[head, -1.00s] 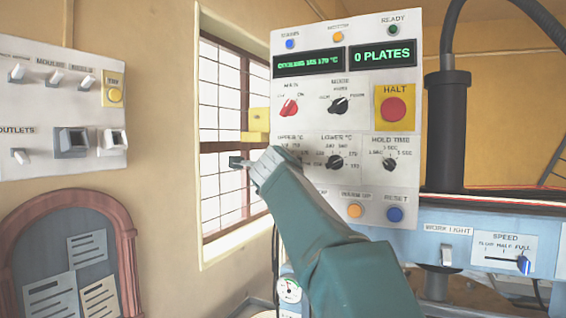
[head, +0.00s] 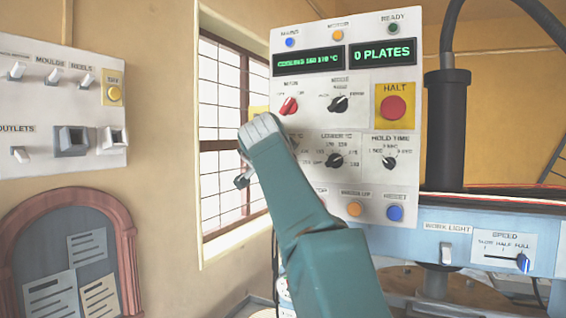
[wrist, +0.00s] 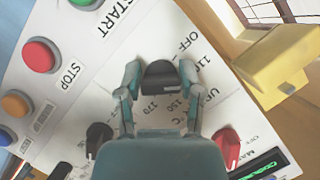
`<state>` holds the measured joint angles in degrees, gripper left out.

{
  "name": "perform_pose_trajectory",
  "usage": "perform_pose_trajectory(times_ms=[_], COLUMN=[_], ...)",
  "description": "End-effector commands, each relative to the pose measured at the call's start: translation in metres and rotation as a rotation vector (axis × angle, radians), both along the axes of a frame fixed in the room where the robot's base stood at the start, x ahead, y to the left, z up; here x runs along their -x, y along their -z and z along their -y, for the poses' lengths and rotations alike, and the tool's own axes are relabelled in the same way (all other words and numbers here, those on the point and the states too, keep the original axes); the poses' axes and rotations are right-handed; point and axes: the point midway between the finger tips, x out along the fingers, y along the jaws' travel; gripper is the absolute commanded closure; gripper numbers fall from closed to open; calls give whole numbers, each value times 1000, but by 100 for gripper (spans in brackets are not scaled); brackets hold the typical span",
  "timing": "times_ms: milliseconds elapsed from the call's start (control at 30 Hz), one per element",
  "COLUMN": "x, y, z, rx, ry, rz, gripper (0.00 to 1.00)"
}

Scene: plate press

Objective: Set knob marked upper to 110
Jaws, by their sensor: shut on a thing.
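The upper temperature knob (wrist: 161,80) is black and sits on the white control panel (head: 360,60). In the wrist view, numbers such as 150 and 170 and the word OFF surround it. My gripper (wrist: 160,76) is shut on this knob, one finger on each side. I cannot read the knob's exact setting. In the head view my teal arm hides the upper knob and most of its dial. The green display (head: 308,62) shows a line ending in °C, too blurred to read surely.
The lower temperature knob (head: 334,160) and the red mains knob (head: 288,106) sit close by. A yellow box (wrist: 280,62) juts out beside the panel near my gripper. The red HALT button (head: 393,107) is farther right. A barred window (head: 222,130) is behind, left.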

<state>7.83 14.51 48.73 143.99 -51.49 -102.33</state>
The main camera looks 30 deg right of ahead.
Motion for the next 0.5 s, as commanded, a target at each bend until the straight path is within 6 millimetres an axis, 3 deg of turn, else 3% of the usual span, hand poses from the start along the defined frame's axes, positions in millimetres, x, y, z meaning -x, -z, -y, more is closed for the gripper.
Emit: perform_pose_trajectory(times_ms=[500], x=[-2], y=[3], z=[0], rx=[126], ry=[-3], rz=[-164], gripper=[99])
